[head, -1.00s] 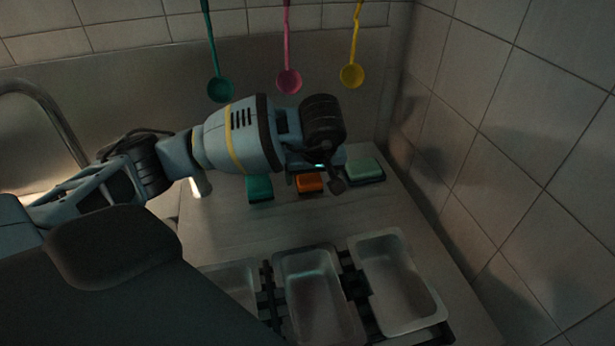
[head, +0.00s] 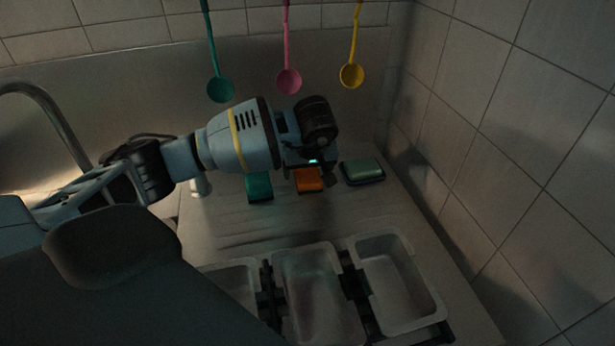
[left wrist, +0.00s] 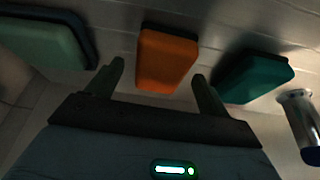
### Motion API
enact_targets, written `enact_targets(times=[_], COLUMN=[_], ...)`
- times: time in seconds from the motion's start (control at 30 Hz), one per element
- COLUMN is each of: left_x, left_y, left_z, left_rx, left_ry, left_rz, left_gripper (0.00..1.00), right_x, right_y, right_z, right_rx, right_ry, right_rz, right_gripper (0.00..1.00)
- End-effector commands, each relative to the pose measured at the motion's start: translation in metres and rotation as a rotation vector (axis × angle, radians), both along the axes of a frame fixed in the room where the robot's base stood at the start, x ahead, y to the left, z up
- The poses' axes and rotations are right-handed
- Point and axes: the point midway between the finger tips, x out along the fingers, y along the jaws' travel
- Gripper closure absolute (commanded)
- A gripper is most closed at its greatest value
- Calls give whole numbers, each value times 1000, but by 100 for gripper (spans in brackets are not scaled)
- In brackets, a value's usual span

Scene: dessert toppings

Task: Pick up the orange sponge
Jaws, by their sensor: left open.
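The orange sponge (head: 309,181) lies on the counter by the back wall, between two green sponges. My left gripper (head: 316,176) hangs above it in the head view and hides part of it. In the left wrist view the orange sponge (left wrist: 167,60) sits ahead of the open fingers of my left gripper (left wrist: 158,82), roughly between their tips and a little left of the right finger. I cannot tell whether the fingers touch it. Nothing is held. My right gripper is not in view.
A dark teal sponge (head: 259,188) is to the left and a pale green one (head: 363,172) to the right. Metal trays (head: 392,280) stand in front in a dark rack. Teal, pink and yellow ladles (head: 351,76) hang behind. A tiled wall (head: 500,150) bounds the right.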

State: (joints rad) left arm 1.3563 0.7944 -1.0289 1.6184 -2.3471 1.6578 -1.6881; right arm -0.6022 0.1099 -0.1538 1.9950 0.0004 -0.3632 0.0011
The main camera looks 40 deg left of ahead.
Motion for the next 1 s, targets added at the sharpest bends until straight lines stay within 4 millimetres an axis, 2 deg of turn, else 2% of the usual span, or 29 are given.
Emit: enact_targets(times=[0.67, 1.0], left_x=[0, 0], left_y=[0, 0], left_z=[-5, -5], left_rx=[0, 0], left_ry=[0, 0], left_rz=[0, 0], left_gripper=[21, 66], right_x=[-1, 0], right_y=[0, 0], right_z=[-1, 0], right_rx=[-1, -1], right_ry=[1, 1], right_rz=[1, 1], right_gripper=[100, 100])
